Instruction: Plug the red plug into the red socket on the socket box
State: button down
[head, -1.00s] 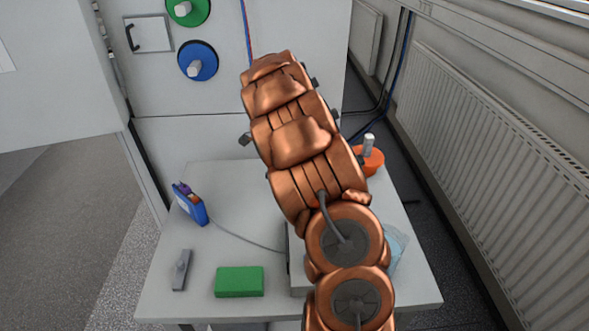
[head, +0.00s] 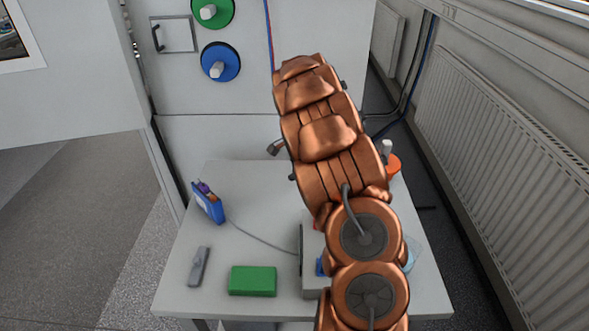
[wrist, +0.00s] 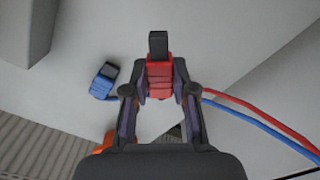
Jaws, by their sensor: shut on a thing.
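My gripper (wrist: 159,88) is shut on the red plug (wrist: 159,72) in the wrist view. The plug's black end (wrist: 158,43) points away from the fingers, toward the top of the picture. In the head view my gripper and the red plug are hidden behind my arm. The socket box (head: 309,284) stands on the table's front part, mostly covered by my arm. A bit of blue (head: 320,266) shows on it. I cannot see the red socket. A grey block (wrist: 24,28) at the wrist view's top left may be the box; I cannot tell.
A blue plug (wrist: 105,80) lies left of the red one. Red and blue cables (wrist: 255,112) run right. On the table are a green block (head: 252,281), a grey tool (head: 199,266), a blue device (head: 208,204) and an orange piece (head: 392,167). The table's left middle is mostly clear.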

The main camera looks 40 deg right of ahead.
jog(key=d+n, duration=0.1)
jog(key=n, duration=0.1)
jog(key=d+n+p, duration=0.1)
jog(key=n, duration=0.1)
jog(key=shift+s+d+r, duration=0.1)
jog(key=shift+s+d, duration=0.1)
jog(key=shift+d, duration=0.1)
jog(key=d+n+p, duration=0.1)
jog(key=n, duration=0.1)
jog(key=d+n+p, duration=0.1)
jog(key=d+n, duration=0.1)
jog(key=n, duration=0.1)
jog(key=shift+s, duration=0.35)
jog(key=d+n, duration=0.1)
jog(key=n, duration=0.1)
jog(key=d+n+p, duration=0.1)
jog(key=shift+s+d+n, duration=0.3)
jog(key=shift+s+n, duration=0.05)
jog(key=shift+n, duration=0.05)
jog(key=d+n, duration=0.1)
jog(key=n, duration=0.1)
jog(key=s+d+n+p, duration=0.1)
jog(key=n, duration=0.1)
jog(key=shift+d, duration=0.3)
jog(key=shift+f+n, duration=0.2)
jog(key=shift+n, duration=0.1)
jog(key=shift+f, duration=0.1)
jog(key=shift+f+p, duration=0.4)
jog(key=shift+f, duration=1.8)
